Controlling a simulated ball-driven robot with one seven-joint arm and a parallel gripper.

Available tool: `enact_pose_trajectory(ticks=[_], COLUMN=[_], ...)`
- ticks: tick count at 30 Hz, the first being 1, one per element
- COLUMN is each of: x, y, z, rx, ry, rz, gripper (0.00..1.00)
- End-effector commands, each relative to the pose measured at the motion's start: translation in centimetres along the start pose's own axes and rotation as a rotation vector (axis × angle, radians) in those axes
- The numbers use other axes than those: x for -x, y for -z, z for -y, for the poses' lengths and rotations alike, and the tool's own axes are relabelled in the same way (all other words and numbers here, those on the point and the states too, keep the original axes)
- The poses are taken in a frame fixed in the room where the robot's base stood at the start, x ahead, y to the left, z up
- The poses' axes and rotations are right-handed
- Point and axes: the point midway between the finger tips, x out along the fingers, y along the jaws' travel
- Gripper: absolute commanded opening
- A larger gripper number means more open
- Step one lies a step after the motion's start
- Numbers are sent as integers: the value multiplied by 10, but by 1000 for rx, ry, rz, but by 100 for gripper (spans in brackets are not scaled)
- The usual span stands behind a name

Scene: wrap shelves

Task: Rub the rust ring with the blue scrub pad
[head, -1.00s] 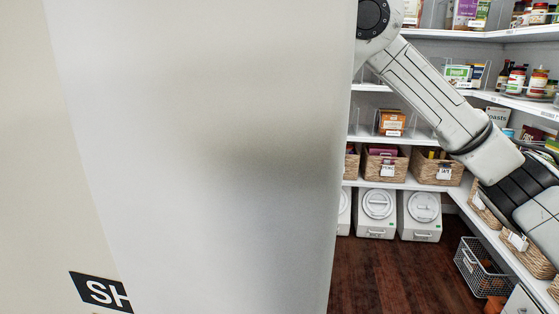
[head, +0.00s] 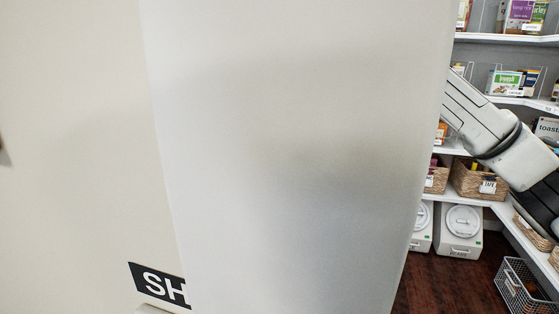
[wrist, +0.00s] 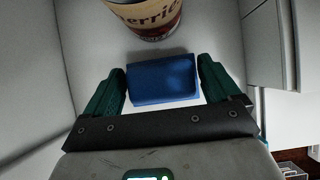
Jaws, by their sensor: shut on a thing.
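In the wrist view, my gripper (wrist: 161,68) has two green fingers, one on each side of the blue scrub pad (wrist: 160,84), and is shut on it. The pad lies between the fingers, in front of a pale surface. A can with a cream label and dark red print (wrist: 148,16) stands just beyond the pad, cut off by the top edge. I cannot see a rust ring in either view. In the head view my arm runs off the right edge, and my gripper is out of sight.
A large pale panel fills most of the head view. Pantry shelves with woven baskets (head: 478,180), boxes and white bins (head: 461,229) stand at the right. A wire basket (head: 524,287) sits on the dark wooden floor (head: 450,285). White drawer fronts (wrist: 268,45) are at right in the wrist view.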

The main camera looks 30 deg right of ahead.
Motion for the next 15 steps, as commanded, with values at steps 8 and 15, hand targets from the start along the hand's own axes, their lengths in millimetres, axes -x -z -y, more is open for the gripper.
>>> enact_pose_trajectory(ticks=[8, 15], x=[7, 27], y=[-4, -17], z=[0, 0], rx=[0, -1], ry=[-1, 0], rz=[-8, -4], gripper=[65, 65])
